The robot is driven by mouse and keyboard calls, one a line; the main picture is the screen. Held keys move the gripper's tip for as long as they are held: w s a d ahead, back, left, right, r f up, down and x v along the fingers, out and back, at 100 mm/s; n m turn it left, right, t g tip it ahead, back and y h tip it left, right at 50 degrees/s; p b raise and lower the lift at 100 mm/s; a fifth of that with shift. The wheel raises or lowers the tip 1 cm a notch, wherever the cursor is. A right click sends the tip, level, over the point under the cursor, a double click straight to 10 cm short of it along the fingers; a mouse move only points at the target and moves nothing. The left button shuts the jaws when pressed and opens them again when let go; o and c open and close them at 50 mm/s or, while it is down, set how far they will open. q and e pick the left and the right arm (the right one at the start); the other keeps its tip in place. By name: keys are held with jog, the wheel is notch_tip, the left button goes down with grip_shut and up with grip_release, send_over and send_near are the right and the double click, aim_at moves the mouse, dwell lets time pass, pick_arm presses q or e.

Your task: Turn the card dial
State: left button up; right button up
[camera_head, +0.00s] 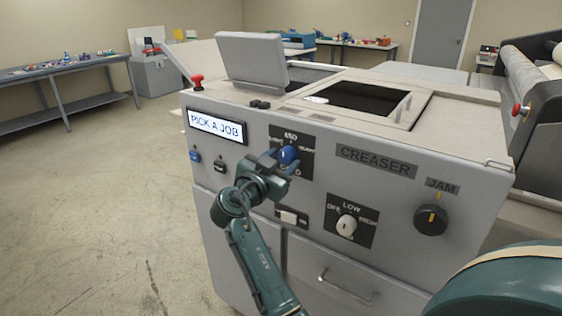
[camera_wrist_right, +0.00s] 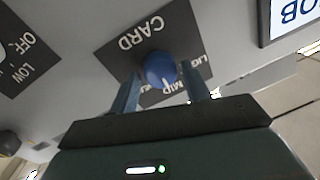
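The card dial (camera_head: 287,155) is a round blue knob with a white pointer mark, on a dark plate on the grey machine's front. In the right wrist view the dial (camera_wrist_right: 160,68) sits below the upside-down word CARD, and its white mark points toward MID. My right gripper (camera_head: 279,160) is at the dial. In the wrist view its two fingers (camera_wrist_right: 163,85) stand on either side of the knob with a small gap showing at each side. It looks open. Part of the plate is hidden by the gripper. My left gripper is not in view.
A screen (camera_head: 216,126) reads PICK A JOB. Nearby are a red button (camera_head: 197,81), a blue button (camera_head: 195,156), a white switch (camera_head: 289,216), a white dial (camera_head: 347,225) marked LOW and a black JAM knob (camera_head: 431,219). A drawer handle (camera_head: 347,289) sticks out below. Floor at left is clear.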

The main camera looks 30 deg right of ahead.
jog(key=c, duration=0.7)
jog(key=n, duration=0.2)
jog(key=shift+r+n, duration=0.1)
jog(key=shift+n, duration=0.2)
jog(key=n, duration=0.3)
jog(key=shift+r+g, duration=0.1)
jog(key=shift+g, duration=0.2)
jog(key=n+p, duration=0.1)
jog(key=n, duration=0.1)
jog(key=n+p, duration=0.1)
jog(key=n, duration=0.2)
jog(key=shift+w+n+g+y+p, duration=0.1)
jog(key=shift+n+g+y+p, duration=0.2)
jog(key=shift+g+p, duration=0.1)
jog(key=o, duration=1)
